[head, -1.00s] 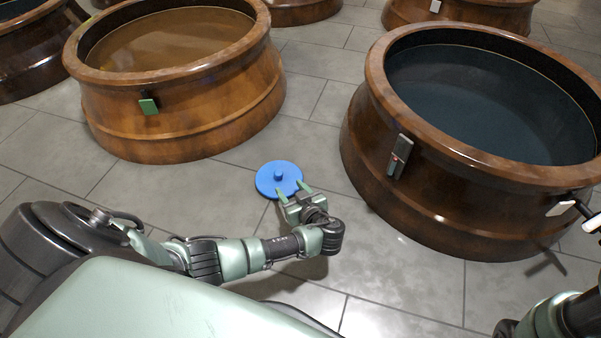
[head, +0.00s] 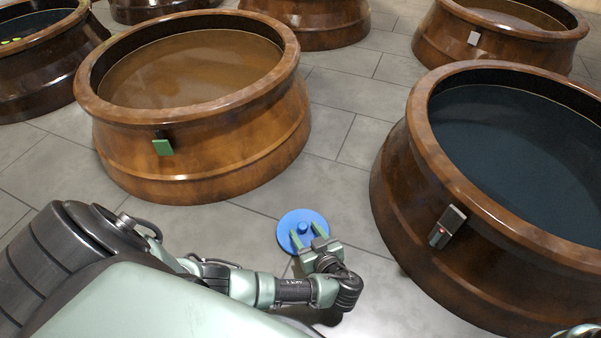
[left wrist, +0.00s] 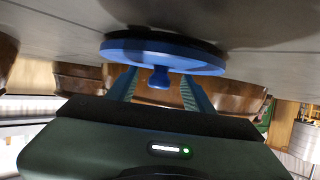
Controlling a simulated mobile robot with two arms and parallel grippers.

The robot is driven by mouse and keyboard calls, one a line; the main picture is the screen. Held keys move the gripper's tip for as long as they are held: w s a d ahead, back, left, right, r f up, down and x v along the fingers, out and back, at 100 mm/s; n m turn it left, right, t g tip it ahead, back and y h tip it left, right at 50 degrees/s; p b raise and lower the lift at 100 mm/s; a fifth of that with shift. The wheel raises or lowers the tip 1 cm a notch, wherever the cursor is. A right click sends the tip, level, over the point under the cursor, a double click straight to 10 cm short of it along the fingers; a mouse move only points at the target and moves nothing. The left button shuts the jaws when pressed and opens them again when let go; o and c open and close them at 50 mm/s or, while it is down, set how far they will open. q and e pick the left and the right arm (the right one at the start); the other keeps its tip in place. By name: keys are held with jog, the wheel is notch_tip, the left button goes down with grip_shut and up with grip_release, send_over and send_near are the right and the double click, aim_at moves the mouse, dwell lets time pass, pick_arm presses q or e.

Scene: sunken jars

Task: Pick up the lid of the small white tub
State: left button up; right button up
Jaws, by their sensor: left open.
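A round blue disc-shaped lid with a small knob (head: 289,222) is just past my left gripper in the head view. In the left wrist view the same lid (left wrist: 205,66) shows edge-on, knob towards my gripper. My left gripper (head: 307,233) is open, its two fingers reaching over the near part of the lid. In the left wrist view the knob shows between the open fingers (left wrist: 158,88); I cannot tell whether they touch it. No white tub shows; anything under the lid is hidden. My right gripper is out of view.
A large wooden vat with brown liquid (head: 205,182) stands left of the lid, a green tag (head: 163,147) on its side. A vat with dark liquid (head: 400,222) stands to the right. Grey tiled floor (head: 338,180) is clear between them. More vats stand behind.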

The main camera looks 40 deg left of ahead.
pick_arm(q)
jog(key=shift+a, duration=0.1)
grip_shut()
jog(key=shift+r, duration=0.15)
